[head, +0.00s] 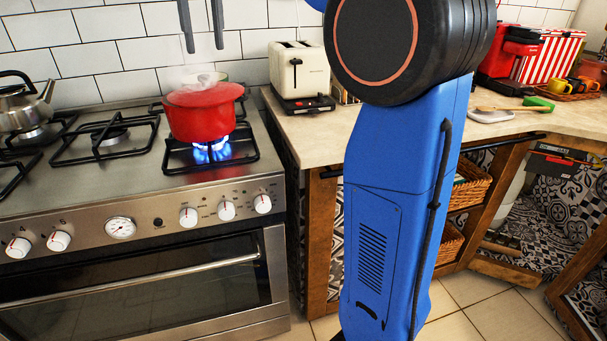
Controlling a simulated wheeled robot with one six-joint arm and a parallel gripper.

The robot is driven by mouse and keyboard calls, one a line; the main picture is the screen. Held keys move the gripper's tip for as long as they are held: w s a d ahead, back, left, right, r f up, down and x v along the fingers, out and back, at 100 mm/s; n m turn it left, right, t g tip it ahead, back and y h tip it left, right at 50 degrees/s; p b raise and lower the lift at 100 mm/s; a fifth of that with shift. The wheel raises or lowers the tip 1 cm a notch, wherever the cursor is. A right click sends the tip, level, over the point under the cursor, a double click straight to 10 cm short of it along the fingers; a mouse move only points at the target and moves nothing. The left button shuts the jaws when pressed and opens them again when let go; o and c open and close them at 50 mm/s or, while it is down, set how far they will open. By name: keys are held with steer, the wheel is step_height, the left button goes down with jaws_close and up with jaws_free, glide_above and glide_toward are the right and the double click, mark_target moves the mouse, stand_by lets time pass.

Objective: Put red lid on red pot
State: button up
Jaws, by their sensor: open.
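The red pot (200,124) stands upright on the right front burner of the stove, over a blue flame. The red lid (217,94) lies on top of the pot and looks about level; its exact seating at the rim is too small to tell. Pale steam hides part of the lid's top and its knob. My gripper (204,48) is above the pot and lid, apart from them. Its two dark fingers point down, spread open, with nothing between them.
A metal kettle (24,104) stands on the left burner. A cream toaster (299,72) stands on the counter (316,140) right of the stove. A red coffee machine (508,55) and yellow cups (558,87) are far right. My blue arm blocks the middle view.

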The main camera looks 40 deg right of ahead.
steer(key=s+d+f+t, duration=0.2)
steer(key=s+f, duration=1.2)
steer(key=f, duration=0.4)
steer(key=s+d+f+t, duration=0.2)
steer(key=s+d+f, duration=0.1)
steer(key=s+f, duration=1.2)
step_height(320, 180, down, 3)
steer(key=shift+d+f, duration=0.2)
steer(key=shift+o, duration=0.4)
steer(key=shift+r, duration=0.1)
